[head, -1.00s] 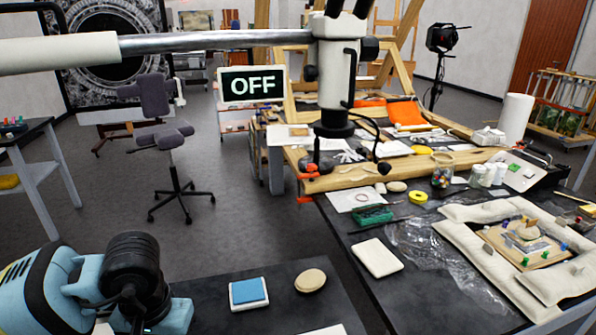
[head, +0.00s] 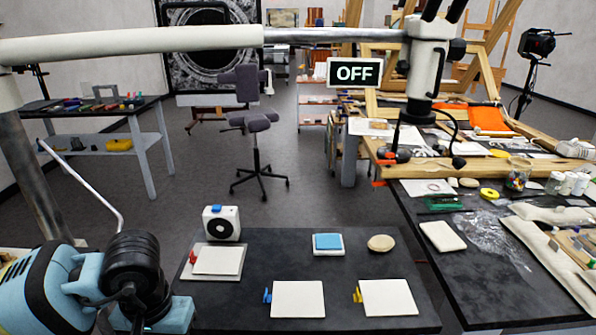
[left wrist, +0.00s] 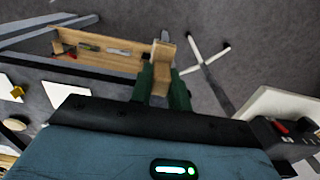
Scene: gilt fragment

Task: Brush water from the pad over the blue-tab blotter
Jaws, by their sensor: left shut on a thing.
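The blue-tab blotter is a white sheet (head: 298,299) with a blue tab at its left edge, flat at the front middle of the dark table. The pad is a blue block in a white tray (head: 328,252) behind it. A red-tab blotter (head: 218,261) lies at the left, and a yellow-tab blotter (head: 388,297) at the right. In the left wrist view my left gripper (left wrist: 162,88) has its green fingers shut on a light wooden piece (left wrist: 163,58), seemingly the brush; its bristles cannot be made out. In the head view this gripper is out of sight. My right gripper is in neither view.
A tan oval object (head: 381,243) lies right of the pad. A small white fan-like device (head: 221,223) stands behind the red-tab blotter. A boom microscope (head: 428,70) and an OFF sign (head: 355,73) are beyond. Bare table (head: 275,250) shows left of the pad.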

